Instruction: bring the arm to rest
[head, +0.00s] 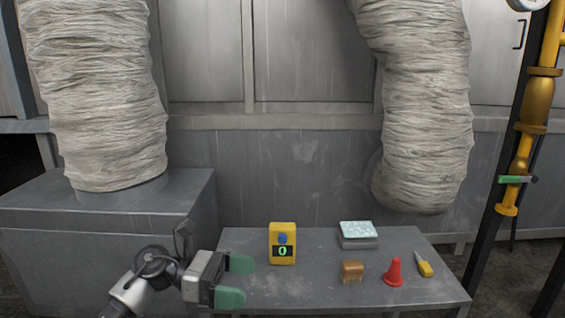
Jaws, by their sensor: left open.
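My left gripper (236,281) comes in from the lower left, over the left end of the grey table (315,295). Its two green fingertips are apart, with nothing between them. It is to the left of a yellow box (282,244) with a blue button and a small display, and does not touch it. My right gripper is not in this view.
On the table are a grey block with a pale, shiny top (357,233), a small brown block (352,271), a red cone (393,272) and a yellow-handled tool (424,267). Thick wrapped ducts (97,90) hang behind. A yellow pipe (535,110) stands at right.

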